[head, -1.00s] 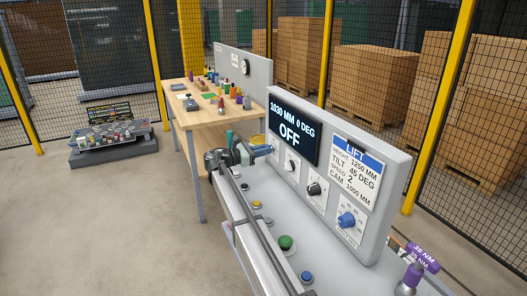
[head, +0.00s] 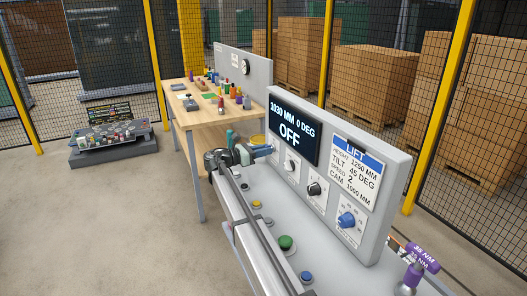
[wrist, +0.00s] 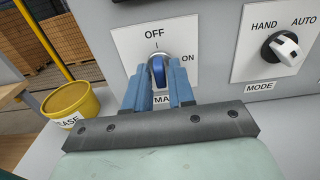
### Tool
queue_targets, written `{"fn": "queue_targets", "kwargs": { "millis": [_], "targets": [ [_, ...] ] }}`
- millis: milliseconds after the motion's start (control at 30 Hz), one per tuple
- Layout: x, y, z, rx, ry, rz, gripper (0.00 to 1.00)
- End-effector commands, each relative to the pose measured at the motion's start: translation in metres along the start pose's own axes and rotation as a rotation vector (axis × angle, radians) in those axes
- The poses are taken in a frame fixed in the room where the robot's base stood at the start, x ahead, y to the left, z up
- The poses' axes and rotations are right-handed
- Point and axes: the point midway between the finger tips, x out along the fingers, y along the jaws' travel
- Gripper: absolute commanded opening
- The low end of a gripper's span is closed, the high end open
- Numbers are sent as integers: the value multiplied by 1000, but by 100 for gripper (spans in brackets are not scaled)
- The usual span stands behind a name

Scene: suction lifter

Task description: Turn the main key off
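The main key (wrist: 158,70) is a blue grip in a silver collar on a white plate marked OFF at the top and ON at the right. It stands near upright, toward OFF. My gripper (wrist: 160,85) is at the key in the wrist view, with one blue finger on each side, and looks shut on it. The fingers cover part of the plate's lower label. In the head view my gripper (head: 262,151) reaches the panel below the display (head: 291,130), which reads 1030 MM 0 DEG and OFF.
The mode switch (wrist: 285,48) is right of the key, beside HAND and AUTO. A yellow tub (wrist: 72,102) stands to the left. On the console, a green button (head: 286,242) and a blue button (head: 306,277) lie near my arm. A wooden workbench (head: 178,92) stands behind.

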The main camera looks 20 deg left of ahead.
Motion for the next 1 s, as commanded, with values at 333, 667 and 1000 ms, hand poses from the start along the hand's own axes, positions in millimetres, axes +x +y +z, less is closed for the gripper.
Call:
{"fn": "queue_targets", "kwargs": {
  "millis": [333, 667, 1000],
  "targets": [
    [0, 0, 0, 2, 0, 0, 37],
    [-31, 0, 0, 2, 0, 2, 37],
    [-97, 1, 0, 1, 0, 1, 37]
  ]
}}
